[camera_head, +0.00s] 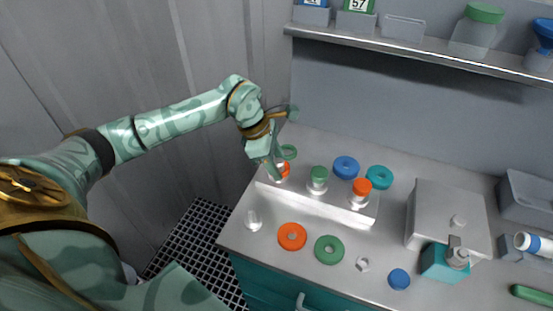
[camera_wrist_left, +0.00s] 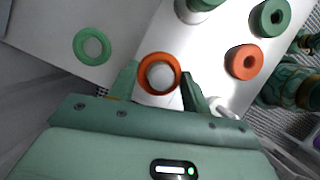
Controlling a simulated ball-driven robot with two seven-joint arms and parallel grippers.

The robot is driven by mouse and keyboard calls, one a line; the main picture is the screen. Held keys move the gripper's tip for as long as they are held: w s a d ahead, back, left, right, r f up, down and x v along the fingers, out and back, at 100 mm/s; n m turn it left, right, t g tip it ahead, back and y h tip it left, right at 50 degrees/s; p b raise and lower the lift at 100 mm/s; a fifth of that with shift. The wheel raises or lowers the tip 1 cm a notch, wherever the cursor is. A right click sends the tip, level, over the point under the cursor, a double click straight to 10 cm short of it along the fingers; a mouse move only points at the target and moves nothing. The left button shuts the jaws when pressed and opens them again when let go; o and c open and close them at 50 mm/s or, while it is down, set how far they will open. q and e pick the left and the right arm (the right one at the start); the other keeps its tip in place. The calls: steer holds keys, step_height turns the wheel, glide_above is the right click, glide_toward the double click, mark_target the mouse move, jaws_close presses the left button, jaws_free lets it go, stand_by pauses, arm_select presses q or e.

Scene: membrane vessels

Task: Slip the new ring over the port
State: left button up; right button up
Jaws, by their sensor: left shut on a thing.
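My left gripper (camera_head: 278,174) is shut on an orange ring (camera_wrist_left: 145,82) at the left end of the white stand (camera_head: 339,205). In the left wrist view the ring sits between the fingertips (camera_wrist_left: 158,88). A pale rounded port top (camera_wrist_left: 160,75) shows through its hole. I cannot tell whether the ring is around the port or just above it. In the head view the fingers partly hide the ring (camera_head: 285,168). The stand also carries a green-topped vessel (camera_head: 319,175) and an orange-topped vessel (camera_head: 361,187). My right gripper is not in view.
A green ring (camera_head: 289,151) lies behind the stand, with blue (camera_head: 346,167) and teal (camera_head: 379,177) rings. An orange ring (camera_head: 292,237), a green ring (camera_head: 329,250) and a clear vessel (camera_head: 253,220) are in front. A grey box (camera_head: 443,205) stands right.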

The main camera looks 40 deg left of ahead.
arm_select(q)
steer(key=shift+f, duration=0.2)
stand_by(0.6)
steer(key=o, duration=1)
steer(key=p+v, duration=0.2)
steer(key=v, duration=1.4)
steer(key=shift+a+p, duration=0.15)
steer(key=shift+p, duration=0.15)
steer(key=shift+r, duration=0.1)
